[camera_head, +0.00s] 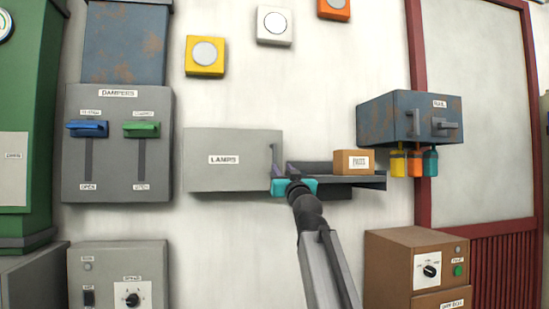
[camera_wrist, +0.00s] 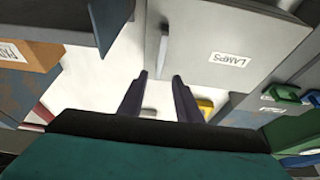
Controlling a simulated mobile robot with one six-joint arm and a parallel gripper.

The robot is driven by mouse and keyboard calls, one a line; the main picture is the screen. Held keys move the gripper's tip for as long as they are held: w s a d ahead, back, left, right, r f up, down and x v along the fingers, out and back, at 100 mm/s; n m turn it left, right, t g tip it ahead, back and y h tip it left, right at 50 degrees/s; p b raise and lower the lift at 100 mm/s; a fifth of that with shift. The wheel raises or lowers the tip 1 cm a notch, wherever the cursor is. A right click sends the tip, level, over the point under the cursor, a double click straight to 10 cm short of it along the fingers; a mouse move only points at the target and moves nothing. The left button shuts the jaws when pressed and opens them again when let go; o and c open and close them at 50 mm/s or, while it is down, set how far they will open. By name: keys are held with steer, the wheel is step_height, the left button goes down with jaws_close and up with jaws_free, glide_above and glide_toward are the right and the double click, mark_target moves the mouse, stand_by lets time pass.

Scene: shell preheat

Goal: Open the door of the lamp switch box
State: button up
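The lamp switch box (camera_head: 235,172) is a grey box on the white wall with a label reading LAMPS, and its front door looks shut. A thin upright handle (camera_head: 274,158) is on the door's right edge. My gripper (camera_head: 284,172), teal with dark fingers, is close to the lower end of this handle. The wrist view is upside down and shows the door (camera_wrist: 235,45) and the handle (camera_wrist: 162,54). There my gripper (camera_wrist: 159,76) has its two fingers apart, with the handle ahead in line with the gap. I see no contact.
A dark shelf (camera_head: 345,181) with a labelled brown box (camera_head: 352,162) is just right of the gripper. A blue-grey box (camera_head: 395,118) with hanging coloured cylinders is further right. The dampers panel (camera_head: 118,165) stands left of the lamp box. The wall above is clear up to the round buttons.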

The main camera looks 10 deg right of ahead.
mark_target(275, 157)
steer(key=shift+p+x, duration=1.75)
steer(key=shift+x, duration=4.7)
jaws_close()
